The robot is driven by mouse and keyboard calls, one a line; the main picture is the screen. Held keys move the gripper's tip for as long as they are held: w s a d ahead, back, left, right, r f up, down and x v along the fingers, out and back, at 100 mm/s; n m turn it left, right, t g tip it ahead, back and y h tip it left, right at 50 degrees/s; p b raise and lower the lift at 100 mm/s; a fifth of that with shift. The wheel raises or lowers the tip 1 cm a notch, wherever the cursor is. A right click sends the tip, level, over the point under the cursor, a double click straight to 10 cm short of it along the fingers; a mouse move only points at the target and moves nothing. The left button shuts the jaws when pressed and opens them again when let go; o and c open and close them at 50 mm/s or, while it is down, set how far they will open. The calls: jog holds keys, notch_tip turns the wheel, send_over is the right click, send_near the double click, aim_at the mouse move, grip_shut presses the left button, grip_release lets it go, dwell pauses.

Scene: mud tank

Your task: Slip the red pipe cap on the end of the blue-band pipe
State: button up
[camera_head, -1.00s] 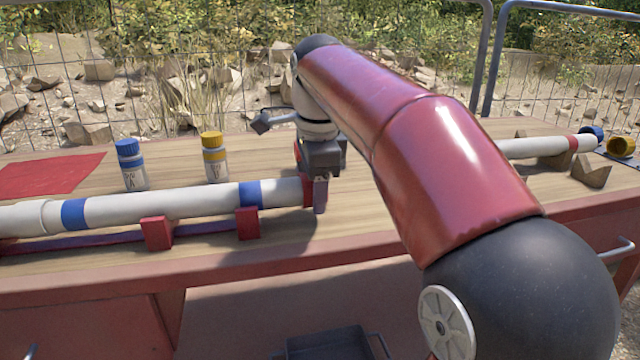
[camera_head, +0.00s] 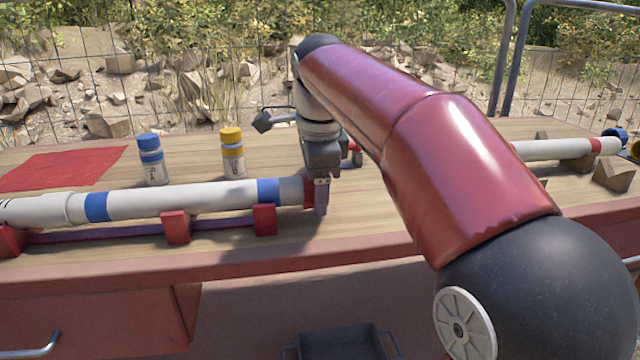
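The blue-band pipe (camera_head: 180,199) is white with two blue bands and lies across the left half of the bench on red supports. Its right end is grey. The dark red pipe cap (camera_head: 309,191) is at that end, in line with the pipe, with no clear gap showing. How far it sits over the end cannot be told. My gripper (camera_head: 321,195) points down at the cap. One finger shows in front of the cap's right part. The other finger is hidden, so its grip on the cap is unclear.
A blue-capped bottle (camera_head: 152,160) and a yellow-capped bottle (camera_head: 232,153) stand behind the pipe. A red mat (camera_head: 60,168) lies at back left. A second white pipe (camera_head: 550,149) with a red band rests at right near wooden blocks (camera_head: 613,174). My arm hides the bench's middle right.

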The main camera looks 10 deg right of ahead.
jog(key=shift+o, duration=1.3)
